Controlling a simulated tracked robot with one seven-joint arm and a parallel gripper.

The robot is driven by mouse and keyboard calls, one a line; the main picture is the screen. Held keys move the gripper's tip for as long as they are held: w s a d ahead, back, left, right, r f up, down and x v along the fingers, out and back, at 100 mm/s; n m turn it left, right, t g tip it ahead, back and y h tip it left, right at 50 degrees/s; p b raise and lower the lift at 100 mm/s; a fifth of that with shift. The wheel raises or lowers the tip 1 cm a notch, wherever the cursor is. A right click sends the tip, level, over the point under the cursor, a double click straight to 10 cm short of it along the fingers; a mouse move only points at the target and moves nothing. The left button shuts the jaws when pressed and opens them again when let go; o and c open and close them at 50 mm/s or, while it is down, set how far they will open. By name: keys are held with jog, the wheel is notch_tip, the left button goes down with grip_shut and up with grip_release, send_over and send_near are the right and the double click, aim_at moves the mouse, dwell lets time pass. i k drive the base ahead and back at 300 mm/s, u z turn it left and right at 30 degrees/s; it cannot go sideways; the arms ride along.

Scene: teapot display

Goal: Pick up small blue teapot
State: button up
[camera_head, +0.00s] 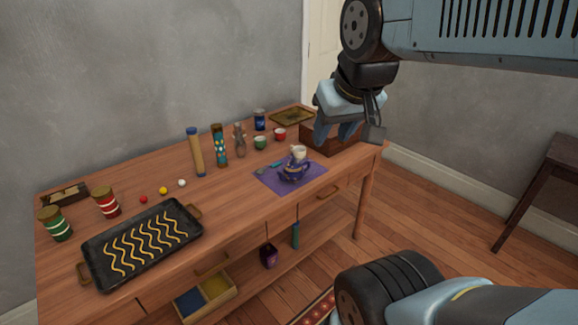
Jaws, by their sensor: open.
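A small blue teapot (294,169) stands upright on a purple cloth (264,184) towards the right side of the wooden table. A pale cup-like thing (299,153) shows right behind or on top of it; I cannot tell which. My gripper (345,134) is above the table's right end, to the right of the teapot and apart from it. It is open, with its fingers pointing down. It hides part of a brown wooden box (321,141).
A black tray (190,233) with wavy yellow strips fills the table's left front. Jars, small balls, tall containers and cups (260,142) stand along the back. A fork-like utensil (261,171) lies left of the teapot. Open floor (420,225) lies right of the table.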

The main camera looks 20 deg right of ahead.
aim_at(294, 171)
jog(key=i, duration=0.85)
jog(key=u, duration=0.05)
